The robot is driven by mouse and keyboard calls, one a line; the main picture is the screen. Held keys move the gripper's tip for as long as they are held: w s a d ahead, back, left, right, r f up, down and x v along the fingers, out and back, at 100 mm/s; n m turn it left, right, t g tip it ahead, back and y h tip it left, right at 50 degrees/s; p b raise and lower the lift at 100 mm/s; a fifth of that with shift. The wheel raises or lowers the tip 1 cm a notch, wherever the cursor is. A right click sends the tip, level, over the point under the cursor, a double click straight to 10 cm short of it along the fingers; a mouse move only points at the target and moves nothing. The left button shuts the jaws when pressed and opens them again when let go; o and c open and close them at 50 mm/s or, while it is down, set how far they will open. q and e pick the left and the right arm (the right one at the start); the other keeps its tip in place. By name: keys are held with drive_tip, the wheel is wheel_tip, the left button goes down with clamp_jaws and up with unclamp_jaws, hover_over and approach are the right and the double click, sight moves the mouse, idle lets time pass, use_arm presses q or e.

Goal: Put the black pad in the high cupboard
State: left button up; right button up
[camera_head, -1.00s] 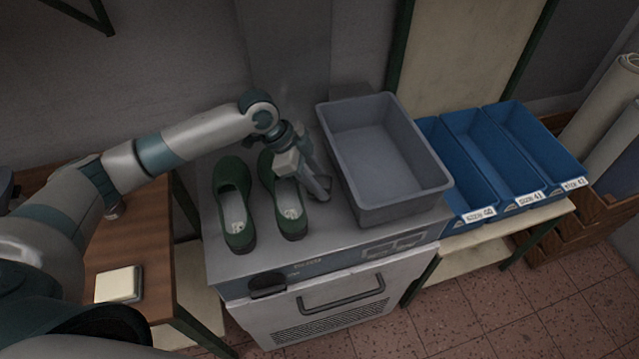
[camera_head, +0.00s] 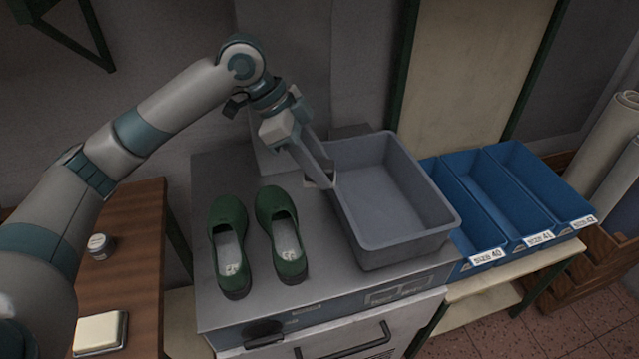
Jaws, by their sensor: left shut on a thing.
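My left gripper (camera_head: 318,172) is over the grey machine top, between the green shoes and the grey bin. It is shut on a small dark piece with a pale edge (camera_head: 319,181), probably the black pad, mostly hidden by the fingers. The gripper is close to the bin's left wall; I cannot tell if they touch. The high cupboard is not recognisable in view. My right gripper is not in view.
Two green shoes (camera_head: 287,262) stand on the machine top (camera_head: 330,270). The grey bin (camera_head: 400,238) looks empty. Blue size bins (camera_head: 510,200) stand to its right. A wooden table (camera_head: 140,260) at left holds a jar (camera_head: 99,246) and a pale block (camera_head: 98,332).

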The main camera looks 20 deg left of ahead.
sight(307, 185)
use_arm(q)
drive_tip(key=shift+r, duration=0.3)
drive_tip(key=shift+f, duration=0.1)
idle(0.4)
drive_tip(key=f+n, duration=0.1)
drive_tip(key=n+t, duration=0.1)
drive_tip(key=a+f+n, duration=0.1)
drive_tip(key=shift+s+f+t+y, duration=0.3)
drive_tip(key=n, duration=0.1)
drive_tip(key=a+f+n+t+y, duration=0.1)
drive_tip(key=n, duration=0.1)
drive_tip(key=f+n+t, duration=0.1)
drive_tip(key=n, duration=0.1)
drive_tip(key=shift+s+a+f+y, duration=0.15)
drive_tip(key=shift+s+y, duration=0.1)
drive_tip(key=shift+y, duration=0.05)
drive_tip(key=n+y, duration=0.1)
drive_tip(key=n, duration=0.1)
drive_tip(key=a+n+y, duration=0.1)
drive_tip(key=n, duration=0.2)
drive_tip(key=a+f+n+t+y, duration=0.1)
drive_tip(key=n, duration=0.1)
drive_tip(key=shift+s+f+n+y, duration=0.1)
drive_tip(key=shift+s+n+y, duration=0.2)
drive_tip(key=shift+s, duration=0.1)
drive_tip(key=shift+d, duration=0.15)
drive_tip(key=shift+a, duration=0.2)
